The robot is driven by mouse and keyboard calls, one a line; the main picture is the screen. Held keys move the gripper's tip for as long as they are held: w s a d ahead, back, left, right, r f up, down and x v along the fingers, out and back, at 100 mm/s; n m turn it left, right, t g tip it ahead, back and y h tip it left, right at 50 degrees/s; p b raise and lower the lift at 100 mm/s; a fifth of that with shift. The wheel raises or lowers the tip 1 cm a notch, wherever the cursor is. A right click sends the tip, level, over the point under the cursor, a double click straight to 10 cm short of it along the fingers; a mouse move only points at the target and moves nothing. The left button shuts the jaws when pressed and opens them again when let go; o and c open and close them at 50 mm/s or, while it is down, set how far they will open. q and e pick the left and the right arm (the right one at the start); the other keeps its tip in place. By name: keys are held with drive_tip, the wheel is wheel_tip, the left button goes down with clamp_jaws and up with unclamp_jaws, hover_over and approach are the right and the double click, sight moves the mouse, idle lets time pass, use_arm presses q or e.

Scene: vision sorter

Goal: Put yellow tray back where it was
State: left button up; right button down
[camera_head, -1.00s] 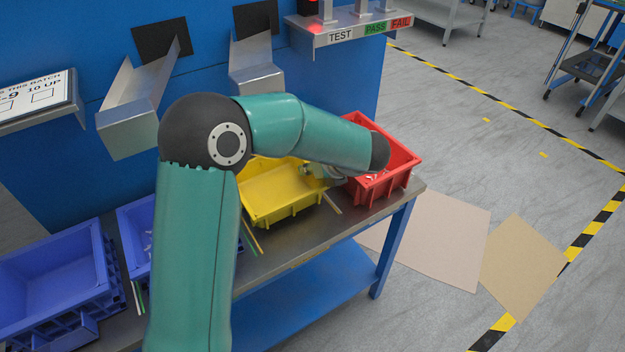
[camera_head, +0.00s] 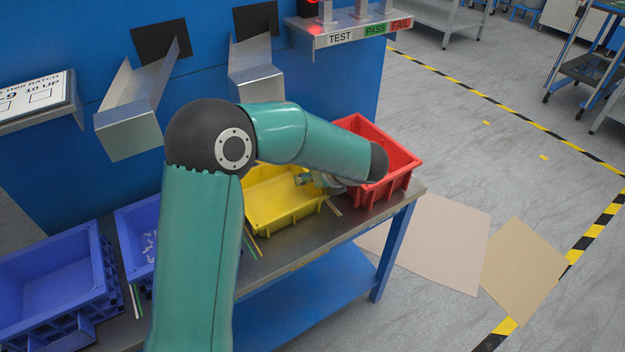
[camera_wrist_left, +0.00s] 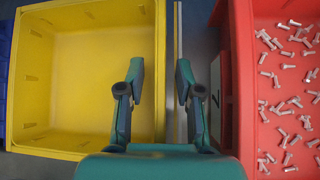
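The yellow tray (camera_head: 285,218) sits on the bench between the blue bins and the red tray, partly behind my left arm. It looks empty in the left wrist view (camera_wrist_left: 90,60). My left gripper (camera_head: 305,179) is at the tray's right side. In the left wrist view its fingers (camera_wrist_left: 159,75) are spread apart, one over the tray's inside and one beyond its right wall. I cannot tell whether either finger touches the wall. My right gripper is not in view.
The red tray (camera_head: 402,182) stands close on the right and holds many silver bolts, seen in the left wrist view (camera_wrist_left: 285,90). Two blue bins (camera_head: 50,262) stand at the left. Metal chutes (camera_head: 133,115) hang above the bench (camera_head: 300,245). A narrow gap separates yellow and red trays.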

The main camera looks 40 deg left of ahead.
use_arm(q)
drive_tip(key=p+v, duration=0.2)
drive_tip(key=v, duration=1)
drive_tip(key=shift+p, duration=0.35)
drive_tip(key=shift+r, duration=0.15)
